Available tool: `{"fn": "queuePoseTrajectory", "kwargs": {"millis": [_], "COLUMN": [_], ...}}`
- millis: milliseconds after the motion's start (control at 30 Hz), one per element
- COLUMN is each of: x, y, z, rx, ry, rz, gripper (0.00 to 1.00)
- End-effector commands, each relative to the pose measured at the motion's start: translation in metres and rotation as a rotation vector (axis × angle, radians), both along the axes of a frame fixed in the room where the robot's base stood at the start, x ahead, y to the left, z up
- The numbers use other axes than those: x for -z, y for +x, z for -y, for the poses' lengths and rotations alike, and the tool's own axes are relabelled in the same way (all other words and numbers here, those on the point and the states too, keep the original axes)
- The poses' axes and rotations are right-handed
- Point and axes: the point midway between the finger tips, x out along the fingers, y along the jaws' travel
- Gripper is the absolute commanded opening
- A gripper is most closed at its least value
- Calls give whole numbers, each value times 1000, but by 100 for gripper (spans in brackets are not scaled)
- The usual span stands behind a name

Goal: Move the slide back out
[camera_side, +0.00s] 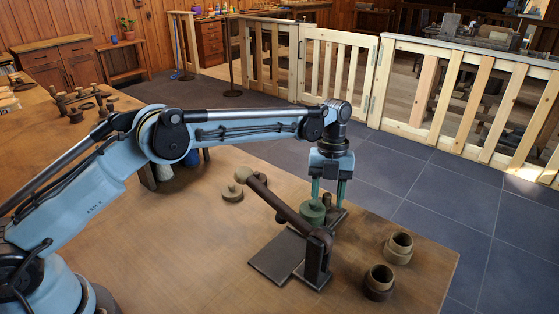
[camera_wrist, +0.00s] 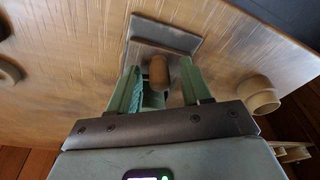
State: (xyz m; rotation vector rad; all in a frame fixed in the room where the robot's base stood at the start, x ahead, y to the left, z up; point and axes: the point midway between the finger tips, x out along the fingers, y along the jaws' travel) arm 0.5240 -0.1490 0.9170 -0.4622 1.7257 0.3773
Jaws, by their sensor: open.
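A small press-like device stands on the table. A green round piece (camera_side: 312,213) sits behind the lever, below my gripper (camera_side: 328,202). I cannot tell which part is the slide. My gripper points down, with its fingers apart. In the wrist view, a brown rounded peg (camera_wrist: 159,72) shows between the fingertips (camera_wrist: 161,88), with clear space on both sides. A grey plate (camera_wrist: 165,37) lies beyond it.
Two hollow turned cups (camera_side: 398,247) (camera_side: 379,282) stand near the table's right edge. Several small turned parts (camera_side: 78,105) are on a far table at the left. The table's front left is clear.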

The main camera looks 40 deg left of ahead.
Motion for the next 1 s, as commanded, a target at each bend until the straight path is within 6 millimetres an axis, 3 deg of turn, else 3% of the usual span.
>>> {"fn": "queuePoseTrajectory", "kwargs": {"millis": [700,1000], "x": [-53,-64], "y": [0,0], "z": [0,0], "rx": [0,0], "ry": [0,0], "rz": [0,0], "gripper": [48,48]}}
